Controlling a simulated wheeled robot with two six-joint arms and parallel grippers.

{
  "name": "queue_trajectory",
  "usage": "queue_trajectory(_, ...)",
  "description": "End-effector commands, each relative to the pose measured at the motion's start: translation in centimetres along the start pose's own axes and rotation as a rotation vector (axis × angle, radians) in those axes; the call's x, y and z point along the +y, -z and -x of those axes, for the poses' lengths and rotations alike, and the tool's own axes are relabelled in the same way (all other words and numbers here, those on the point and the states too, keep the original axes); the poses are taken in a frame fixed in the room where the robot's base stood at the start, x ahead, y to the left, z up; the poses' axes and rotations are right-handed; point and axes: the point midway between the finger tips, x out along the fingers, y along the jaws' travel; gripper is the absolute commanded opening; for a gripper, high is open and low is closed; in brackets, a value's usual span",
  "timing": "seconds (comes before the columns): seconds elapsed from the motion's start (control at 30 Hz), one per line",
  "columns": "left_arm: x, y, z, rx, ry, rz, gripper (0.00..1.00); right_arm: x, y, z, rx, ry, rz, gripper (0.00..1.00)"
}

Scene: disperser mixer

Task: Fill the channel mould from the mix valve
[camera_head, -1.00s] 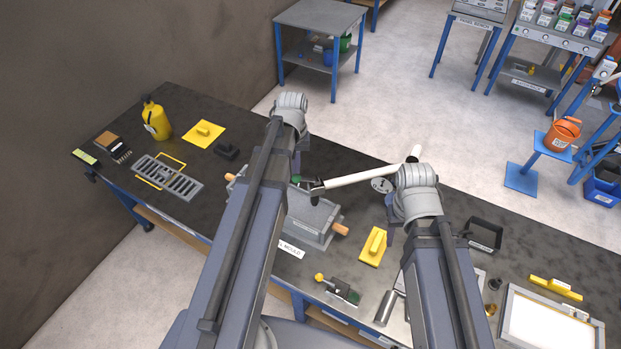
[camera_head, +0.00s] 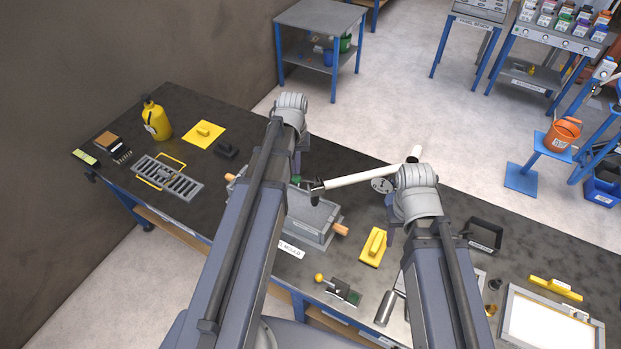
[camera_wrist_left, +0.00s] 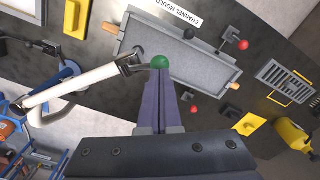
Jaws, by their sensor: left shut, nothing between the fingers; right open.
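The channel mould (camera_head: 322,215), a grey box with wooden end handles, sits on the dark bench, partly hidden by my left arm in the head view. In the left wrist view the mould (camera_wrist_left: 200,68) holds a flat grey fill. The mix valve (camera_head: 317,187) ends a white pipe (camera_head: 360,176) at the mould's edge; its green knob (camera_wrist_left: 159,62) is at the tips of my left gripper (camera_wrist_left: 163,75). That gripper is shut with nothing between its fingers; whether it touches the knob is unclear. My right gripper (camera_head: 389,208) is open, mostly hidden behind its arm.
A yellow float (camera_head: 373,246) lies right of the mould. A slotted grate (camera_head: 168,178), yellow bottle (camera_head: 156,121) and yellow trowel plate (camera_head: 204,133) are on the left. A black tray (camera_head: 485,234) and a framed white panel (camera_head: 548,325) are on the right.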

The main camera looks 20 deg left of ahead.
Motion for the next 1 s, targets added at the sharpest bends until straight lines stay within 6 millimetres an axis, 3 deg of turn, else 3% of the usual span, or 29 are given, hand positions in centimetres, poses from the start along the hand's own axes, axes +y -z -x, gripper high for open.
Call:
queue_trajectory(0.47,0.0,0.0,-0.1,0.0,0.0,0.0,0.0,0.0,0.0,-0.1,0.0,0.0,0.0,0.5)
queue_trajectory(1.0,0.0,0.0,-1.5,0.0,0.0,0.0,0.0,-0.1,0.1,-1.5,0.001,0.0,-0.001,0.5)
